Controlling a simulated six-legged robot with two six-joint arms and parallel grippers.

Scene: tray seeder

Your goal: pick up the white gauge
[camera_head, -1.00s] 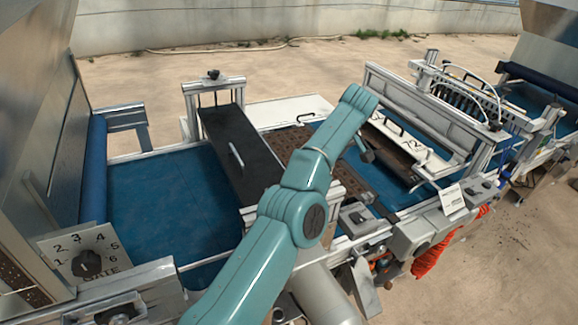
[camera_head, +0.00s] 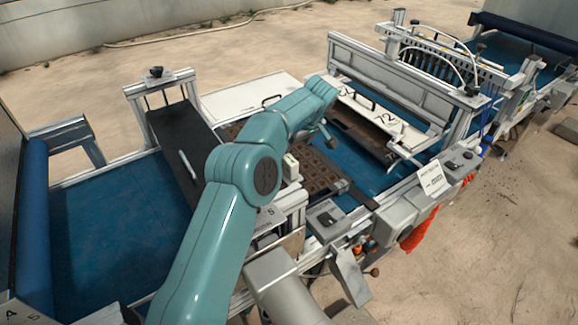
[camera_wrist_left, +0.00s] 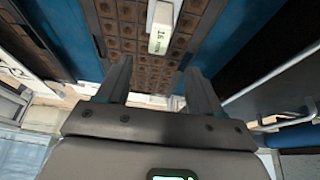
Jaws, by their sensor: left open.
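The white gauge (camera_head: 290,166) is a small upright block beside my left arm's elbow, at the near edge of the dark brown cell tray (camera_head: 318,176) in the head view. My right gripper is not in view.
A black hinged cover (camera_head: 183,150) with a white handle stands left of the tray. A blue belt (camera_head: 110,222) lies at the left. A white numbered panel (camera_head: 392,125) and metal frame stand to the right. A control box (camera_head: 328,215) sits at the near rail.

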